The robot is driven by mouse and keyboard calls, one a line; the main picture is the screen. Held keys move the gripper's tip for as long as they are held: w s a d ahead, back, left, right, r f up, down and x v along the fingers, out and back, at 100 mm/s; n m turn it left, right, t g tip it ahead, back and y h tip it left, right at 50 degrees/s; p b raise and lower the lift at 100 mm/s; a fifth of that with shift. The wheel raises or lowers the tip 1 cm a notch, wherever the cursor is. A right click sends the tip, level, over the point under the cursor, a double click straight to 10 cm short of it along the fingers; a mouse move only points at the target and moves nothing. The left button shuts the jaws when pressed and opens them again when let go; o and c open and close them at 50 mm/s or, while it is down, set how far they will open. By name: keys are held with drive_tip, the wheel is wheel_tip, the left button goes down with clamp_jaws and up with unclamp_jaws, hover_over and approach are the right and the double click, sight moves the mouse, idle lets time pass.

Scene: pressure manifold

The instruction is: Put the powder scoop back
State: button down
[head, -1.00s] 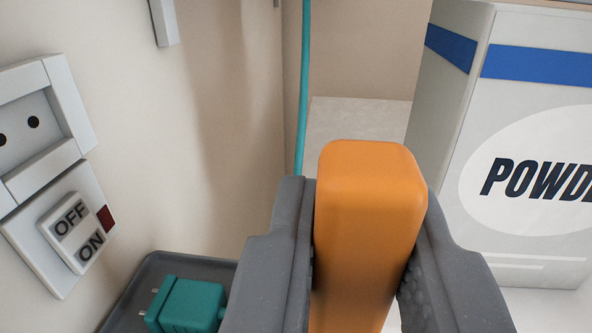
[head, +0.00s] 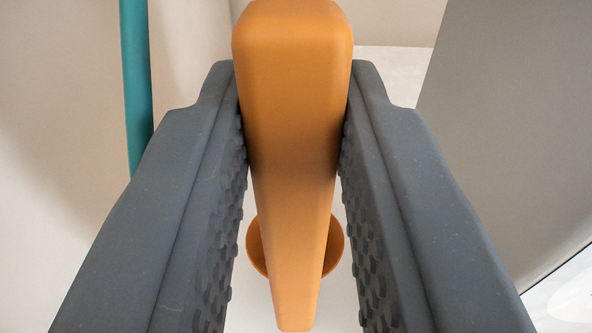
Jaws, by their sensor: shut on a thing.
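The orange powder scoop (head: 292,120) is in the middle of the head view. Its thick handle end points up and its round bowl (head: 336,245) shows lower down, partly behind the handle. My gripper (head: 293,95) is shut on the handle, with one dark grey textured finger on each side. The underside of the bowl and what lies beneath it are hidden.
A teal cable (head: 136,90) hangs along the pale wall on the left. A large grey-shaded box side (head: 510,110) stands close on the right, with part of a white label at its lower corner. A pale surface lies behind the scoop.

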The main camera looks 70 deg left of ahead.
wheel_tip(320, 180, down, 3)
drive_tip(key=shift+r+b, duration=0.1)
drive_tip(key=shift+b, duration=0.35)
drive_tip(key=c, duration=1.3)
unclamp_jaws()
drive_tip(key=shift+d+r, duration=0.1)
drive_tip(key=shift+d, duration=0.05)
drive_tip(key=p+v, duration=0.2)
drive_tip(key=v, duration=1)
